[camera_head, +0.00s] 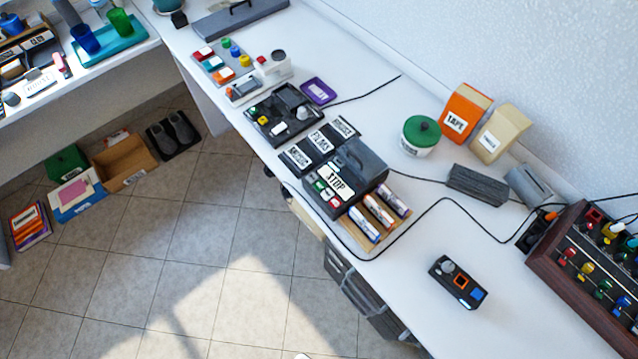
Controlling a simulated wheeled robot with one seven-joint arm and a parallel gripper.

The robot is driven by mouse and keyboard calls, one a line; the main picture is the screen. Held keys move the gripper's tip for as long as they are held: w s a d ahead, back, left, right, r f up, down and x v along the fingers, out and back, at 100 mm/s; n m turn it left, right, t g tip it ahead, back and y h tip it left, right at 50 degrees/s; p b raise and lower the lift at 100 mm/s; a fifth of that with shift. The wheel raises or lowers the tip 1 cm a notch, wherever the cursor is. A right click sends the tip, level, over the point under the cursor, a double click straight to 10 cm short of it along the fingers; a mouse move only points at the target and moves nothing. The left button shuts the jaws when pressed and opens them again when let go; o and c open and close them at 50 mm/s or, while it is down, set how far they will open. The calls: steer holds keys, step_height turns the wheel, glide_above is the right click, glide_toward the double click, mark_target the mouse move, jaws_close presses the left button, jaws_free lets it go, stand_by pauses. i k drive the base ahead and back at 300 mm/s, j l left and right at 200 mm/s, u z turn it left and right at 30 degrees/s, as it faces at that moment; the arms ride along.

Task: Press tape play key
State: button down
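A dark grey tape machine (362,168) sits on the white counter near its front edge, with a raised grey lid or handle on top. A white label reading "STOP" (338,181) is on its front part. A row of small coloured keys (326,192) runs along its front left edge, with green, red and white among them. The markings on these keys are too small to read, so I cannot tell which is play. My gripper is not seen; only a small pale tip shows at the bottom edge, and I cannot tell what it is.
A black cable (420,214) curves across the counter. A small black device (458,281) lies at the right. The tiled floor (200,250) in front is clear.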

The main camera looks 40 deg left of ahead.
mark_target(320, 185)
steer(key=i+l+u, duration=0.15)
steer(key=u, duration=0.25)
steer(key=i+l+u, duration=0.1)
steer(key=u, duration=0.35)
steer(key=l+u, duration=0.25)
steer(key=u, duration=0.15)
steer(key=i, duration=0.05)
